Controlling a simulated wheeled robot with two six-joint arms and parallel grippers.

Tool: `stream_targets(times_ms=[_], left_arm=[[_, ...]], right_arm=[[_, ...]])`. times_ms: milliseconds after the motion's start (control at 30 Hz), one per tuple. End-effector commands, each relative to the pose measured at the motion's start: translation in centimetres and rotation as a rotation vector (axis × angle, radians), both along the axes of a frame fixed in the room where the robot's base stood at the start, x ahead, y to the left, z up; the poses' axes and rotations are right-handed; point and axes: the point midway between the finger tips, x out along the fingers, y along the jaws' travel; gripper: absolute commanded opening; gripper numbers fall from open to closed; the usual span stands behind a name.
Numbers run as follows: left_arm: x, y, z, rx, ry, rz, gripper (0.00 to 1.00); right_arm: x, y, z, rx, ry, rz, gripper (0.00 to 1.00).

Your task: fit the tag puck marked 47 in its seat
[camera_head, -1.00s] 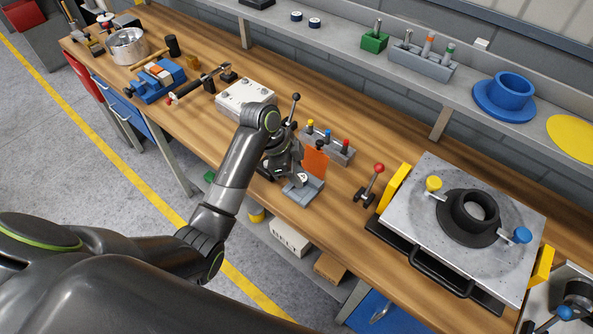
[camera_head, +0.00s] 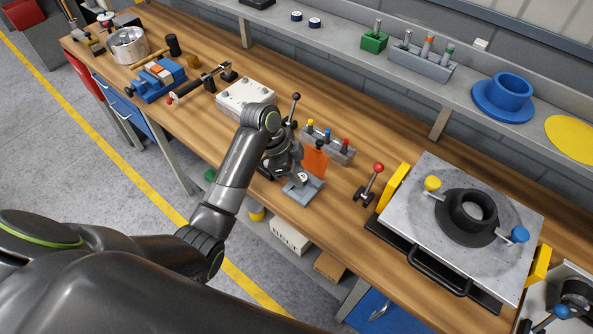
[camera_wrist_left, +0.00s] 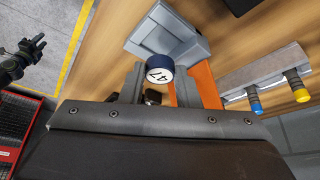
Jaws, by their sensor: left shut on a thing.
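The tag puck marked 47 (camera_wrist_left: 159,70) has a white face and a dark blue rim. My left gripper (camera_wrist_left: 158,88) is shut on it in the left wrist view. In the head view my left gripper (camera_head: 287,168) is at the grey stand (camera_head: 308,190), with the puck's pale face (camera_head: 302,178) over the stand's plate. The stand also shows in the wrist view (camera_wrist_left: 190,50), with an orange panel (camera_wrist_left: 207,88) beside the puck. Whether the puck touches the stand cannot be told.
A grey rack (camera_head: 338,152) with yellow, blue and red-topped pins stands close behind the stand. A red-knobbed lever (camera_head: 370,184) and a large metal plate fixture (camera_head: 430,215) are to the right. A white box (camera_head: 243,97) lies behind my left arm. The bench's front edge is near the stand.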

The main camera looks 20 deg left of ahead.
Motion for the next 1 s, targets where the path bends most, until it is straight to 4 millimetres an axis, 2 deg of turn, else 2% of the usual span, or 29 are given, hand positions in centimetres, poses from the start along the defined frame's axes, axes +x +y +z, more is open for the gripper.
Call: stream_targets(times_ms=[567, 1000], left_arm=[[0.0, 0.0, -1.2, -0.001, 0.0, 0.0, 0.07], [0.0, 0.0, -1.2, -0.001, 0.0, 0.0, 0.07]], right_arm=[[0.0, 0.0, -0.3, 0.0, 0.0, 0.0, 0.36], [0.0, 0.0, -0.3, 0.0, 0.0, 0.0, 0.36]])
